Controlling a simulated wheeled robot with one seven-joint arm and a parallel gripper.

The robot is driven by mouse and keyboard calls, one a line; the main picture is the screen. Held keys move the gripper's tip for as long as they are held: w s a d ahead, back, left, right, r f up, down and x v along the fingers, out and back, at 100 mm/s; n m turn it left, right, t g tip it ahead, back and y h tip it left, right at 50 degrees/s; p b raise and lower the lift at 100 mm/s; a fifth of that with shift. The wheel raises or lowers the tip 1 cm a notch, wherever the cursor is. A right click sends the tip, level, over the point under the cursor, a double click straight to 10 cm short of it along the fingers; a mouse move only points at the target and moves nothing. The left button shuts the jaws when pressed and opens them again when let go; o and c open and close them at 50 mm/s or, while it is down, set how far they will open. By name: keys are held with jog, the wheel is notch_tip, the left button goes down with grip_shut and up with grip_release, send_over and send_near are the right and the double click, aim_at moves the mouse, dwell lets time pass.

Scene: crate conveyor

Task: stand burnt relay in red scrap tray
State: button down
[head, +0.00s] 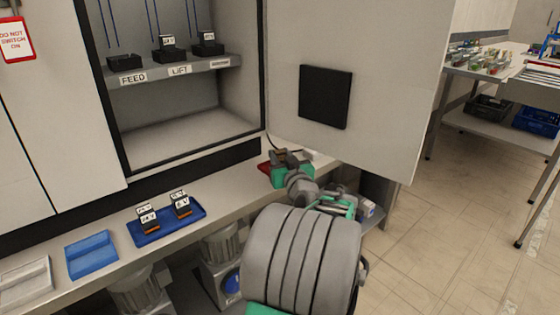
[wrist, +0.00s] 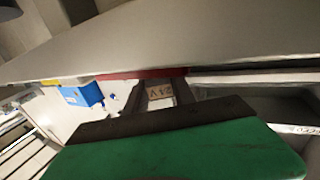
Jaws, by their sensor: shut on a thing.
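My gripper (head: 291,158) is over the right end of the bench, shut on a relay. In the wrist view the relay's pale label, seemingly reading 24 V (wrist: 160,91), shows between the dark fingers (wrist: 155,100). The rest of the relay is mostly hidden, and I cannot make out burn marks. The red scrap tray (head: 264,168) shows only as a small red edge left of and behind my gripper. It also shows as a red strip (wrist: 145,73) just beyond the fingers in the wrist view. I cannot tell whether the relay touches the tray.
The open cabinet door (head: 385,85) hangs close behind my arm. On the cabinet shelf, the FEED socket (head: 126,62) is empty; LIFT (head: 168,50) and its neighbour (head: 208,46) hold relays. A blue tray (head: 190,222) holds two relays. An empty blue tray (head: 92,254) stands left.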

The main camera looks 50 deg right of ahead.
jog(key=c, duration=1.1)
grip_release()
jog(key=shift+o, duration=0.2)
jog(key=shift+r, duration=0.1)
jog(key=shift+s+a, duration=0.15)
jog(key=shift+s, duration=0.05)
jog(key=p+v, duration=0.1)
jog(key=v, duration=1)
jog(key=shift+s+a, duration=0.2)
